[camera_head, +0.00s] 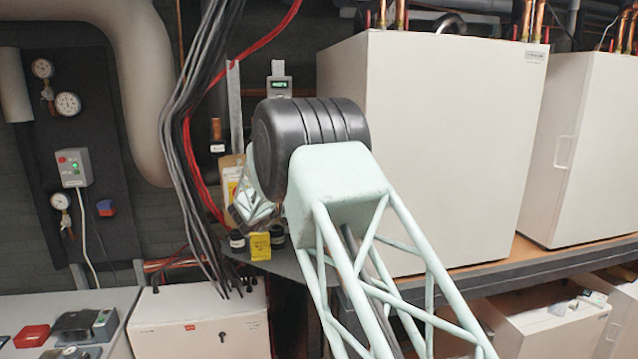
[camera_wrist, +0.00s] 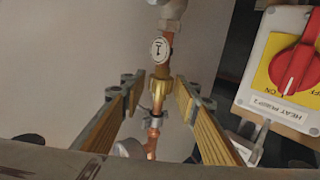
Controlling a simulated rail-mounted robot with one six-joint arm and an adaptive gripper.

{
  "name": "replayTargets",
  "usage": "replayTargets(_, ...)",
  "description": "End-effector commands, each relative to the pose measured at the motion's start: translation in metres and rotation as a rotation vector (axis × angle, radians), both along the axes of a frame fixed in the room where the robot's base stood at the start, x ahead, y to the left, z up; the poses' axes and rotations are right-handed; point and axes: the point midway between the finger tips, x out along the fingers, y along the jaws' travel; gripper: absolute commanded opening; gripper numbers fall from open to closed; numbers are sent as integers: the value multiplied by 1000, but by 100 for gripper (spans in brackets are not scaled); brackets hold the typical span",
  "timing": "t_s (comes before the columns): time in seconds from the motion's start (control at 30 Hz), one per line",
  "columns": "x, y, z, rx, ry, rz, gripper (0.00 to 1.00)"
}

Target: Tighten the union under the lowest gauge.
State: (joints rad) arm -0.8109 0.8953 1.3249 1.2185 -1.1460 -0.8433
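In the wrist view a small white round dial or tag (camera_wrist: 161,49) sits on a vertical copper pipe. Just under it is a brass union nut (camera_wrist: 158,90). My gripper (camera_wrist: 156,86) is open, with one yellow-padded finger on each side of the nut and a visible gap on both sides. In the head view my gripper is mostly hidden behind my arm. The head view shows several gauges on the dark panel at left; the lowest one (camera_head: 60,201) is below a grey control box. I cannot tell whether the wrist view's dial is one of these.
A red rotary switch (camera_wrist: 298,68) on a yellow plate, labelled heat pump 2, stands close at right. A pale cabinet wall (camera_wrist: 70,60) is at left. In the head view, hanging dark cables (camera_head: 190,130) and a large white cabinet (camera_head: 430,140) flank my arm.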

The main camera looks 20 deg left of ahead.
Motion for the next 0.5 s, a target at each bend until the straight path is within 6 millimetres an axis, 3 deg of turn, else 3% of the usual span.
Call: replayTargets(0.5, -4, 1, -1, -1, 1, 1, 33)
